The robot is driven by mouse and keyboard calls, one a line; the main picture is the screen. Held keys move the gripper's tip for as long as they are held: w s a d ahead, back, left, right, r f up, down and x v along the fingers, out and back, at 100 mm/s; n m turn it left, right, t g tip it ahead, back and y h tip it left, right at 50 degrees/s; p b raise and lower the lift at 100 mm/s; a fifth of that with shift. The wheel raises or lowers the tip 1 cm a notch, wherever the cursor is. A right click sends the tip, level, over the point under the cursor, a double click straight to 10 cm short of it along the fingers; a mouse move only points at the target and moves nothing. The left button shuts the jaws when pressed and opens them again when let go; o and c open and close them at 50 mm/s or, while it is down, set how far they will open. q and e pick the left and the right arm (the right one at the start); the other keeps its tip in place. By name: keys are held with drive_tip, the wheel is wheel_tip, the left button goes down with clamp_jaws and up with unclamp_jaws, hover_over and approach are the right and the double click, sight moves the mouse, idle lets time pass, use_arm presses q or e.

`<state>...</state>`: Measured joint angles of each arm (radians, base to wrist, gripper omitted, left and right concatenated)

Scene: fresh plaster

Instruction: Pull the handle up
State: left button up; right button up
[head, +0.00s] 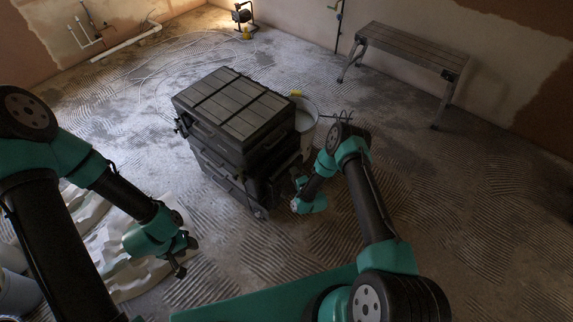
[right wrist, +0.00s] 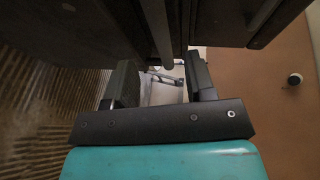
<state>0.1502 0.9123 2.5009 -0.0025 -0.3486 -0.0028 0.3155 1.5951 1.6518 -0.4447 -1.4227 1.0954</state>
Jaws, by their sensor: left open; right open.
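A dark grey stacked toolbox (head: 236,108) with a slatted lid stands upright on the floor in the middle of the head view. My right gripper (head: 299,183) is close beside its right front side, low down. In the right wrist view its two fingers (right wrist: 160,72) are open and apart. A slim grey bar (right wrist: 157,28) runs down from the dark body above to just beyond the gap between them; whether it is the handle, or touches a finger, I cannot tell. My left gripper (head: 183,256) is open and empty above the floor at lower left, away from the toolbox.
A pale bucket (head: 307,121) stands right behind the toolbox. A step bench (head: 412,50) is by the back wall, with a work lamp (head: 243,14) further left. Crumpled white sheeting (head: 100,226) lies under my left arm. The ridged floor at right is clear.

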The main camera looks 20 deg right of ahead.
sight(287, 164)
drive_tip(key=x, duration=0.8)
drive_tip(key=shift+w+f, duration=0.1)
drive_tip(key=shift+w, duration=0.25)
clamp_jaws()
